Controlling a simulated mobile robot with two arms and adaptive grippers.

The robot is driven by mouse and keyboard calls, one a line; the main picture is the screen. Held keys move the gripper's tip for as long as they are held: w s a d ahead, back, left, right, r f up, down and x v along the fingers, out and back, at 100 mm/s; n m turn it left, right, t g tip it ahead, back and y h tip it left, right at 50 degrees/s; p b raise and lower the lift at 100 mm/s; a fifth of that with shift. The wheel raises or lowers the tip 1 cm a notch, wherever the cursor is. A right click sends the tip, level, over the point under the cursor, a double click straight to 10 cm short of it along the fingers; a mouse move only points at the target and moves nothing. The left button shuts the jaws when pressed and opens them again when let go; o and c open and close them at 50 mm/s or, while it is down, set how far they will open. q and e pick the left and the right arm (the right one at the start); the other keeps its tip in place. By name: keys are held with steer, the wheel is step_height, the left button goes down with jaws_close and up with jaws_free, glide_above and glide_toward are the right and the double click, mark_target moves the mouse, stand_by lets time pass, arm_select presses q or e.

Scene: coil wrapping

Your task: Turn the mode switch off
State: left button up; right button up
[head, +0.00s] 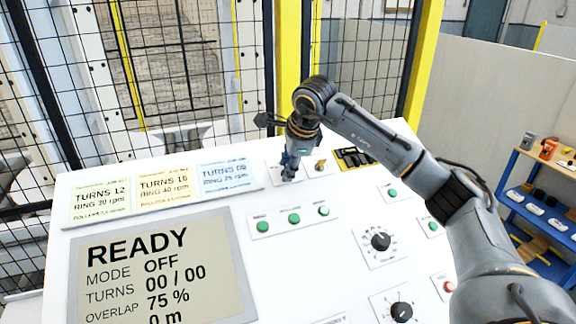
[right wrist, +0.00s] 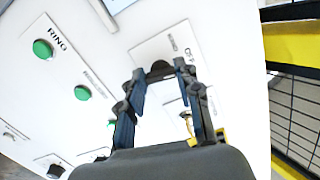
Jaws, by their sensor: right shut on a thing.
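My right gripper (head: 289,172) reaches down onto a small white switch plate at the top of the white control panel. In the right wrist view its fingertips (right wrist: 158,74) close on a small black knob (right wrist: 160,69), which I take for the mode switch. The plate (right wrist: 150,48) carries a partly hidden label beside the knob. In the head view the gripper hides the knob, so its pointing direction is unclear. The display (head: 160,270) reads READY, MODE OFF, TURNS 00 / 00, OVERLAP 75 %. My left gripper is not in view.
A brass-coloured key switch (head: 320,165) sits just right of my gripper, with a black and yellow part (head: 354,158) beyond it. Green buttons (head: 294,218) sit below. Dark dials (head: 381,241) are lower right. A mesh fence (head: 190,60) with yellow posts stands behind the panel.

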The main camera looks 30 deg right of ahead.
steer(key=shift+n, duration=0.9)
steer(key=o, duration=1.2)
steer(key=shift+c, duration=0.2)
steer(key=v, duration=1.2)
